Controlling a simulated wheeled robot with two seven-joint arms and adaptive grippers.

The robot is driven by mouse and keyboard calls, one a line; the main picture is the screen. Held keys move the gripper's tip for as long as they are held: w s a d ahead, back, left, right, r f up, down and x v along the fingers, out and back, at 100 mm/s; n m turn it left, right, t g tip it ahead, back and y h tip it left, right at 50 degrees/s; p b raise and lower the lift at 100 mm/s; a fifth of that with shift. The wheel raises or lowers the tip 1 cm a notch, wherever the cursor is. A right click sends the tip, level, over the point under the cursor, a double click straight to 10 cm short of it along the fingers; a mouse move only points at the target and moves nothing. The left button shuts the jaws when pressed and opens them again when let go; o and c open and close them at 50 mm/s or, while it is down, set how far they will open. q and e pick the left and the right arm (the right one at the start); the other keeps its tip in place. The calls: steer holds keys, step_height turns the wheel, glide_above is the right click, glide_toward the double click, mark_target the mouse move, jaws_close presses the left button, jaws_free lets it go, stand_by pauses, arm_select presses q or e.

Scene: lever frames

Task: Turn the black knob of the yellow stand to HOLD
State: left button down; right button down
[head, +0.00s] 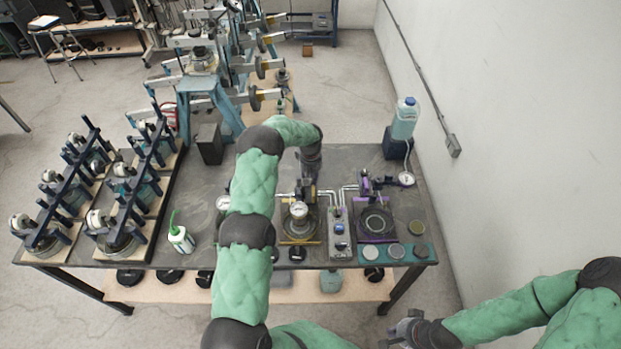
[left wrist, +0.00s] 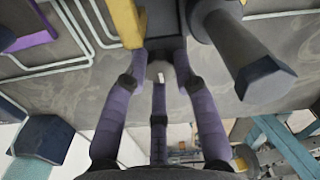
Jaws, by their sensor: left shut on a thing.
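The yellow stand (head: 300,242) is on the bench, with a round gauge on its front and yellow edging at its base. A yellow part of it (left wrist: 128,22) shows at the top of the left wrist view. My left gripper (head: 309,182) reaches over the stand from behind. In the left wrist view its fingers (left wrist: 160,55) are shut on the dark black knob (left wrist: 165,22), largely hidden between them. The HOLD marking and the knob's pointer cannot be read. My right gripper (head: 402,328) is at the bottom right, off the bench; its opening is too small to tell.
A purple stand (head: 375,238) is close on the right, with a grey valve panel (head: 339,235) between. A thick dark cylinder (left wrist: 250,55) juts out beside my left fingers. A green-tipped bottle (head: 181,238) stands left. Metal pipes run behind the stands.

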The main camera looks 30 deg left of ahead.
arm_select(q)
steer(key=shift+a, duration=0.1)
steer(key=shift+w+m+b, duration=0.15)
steer(key=shift+m+b, duration=0.45)
steer(key=shift+b, duration=0.35)
steer(key=m+b, duration=0.8)
steer(key=m, duration=0.1)
steer(key=shift+r, duration=0.1)
steer(key=shift+w+r+m+b, duration=0.15)
steer(key=shift+m+b, duration=0.45)
steer(key=shift+m, duration=1.7)
steer(key=c, duration=1.1)
jaws_free()
steer(key=shift+o, duration=0.6)
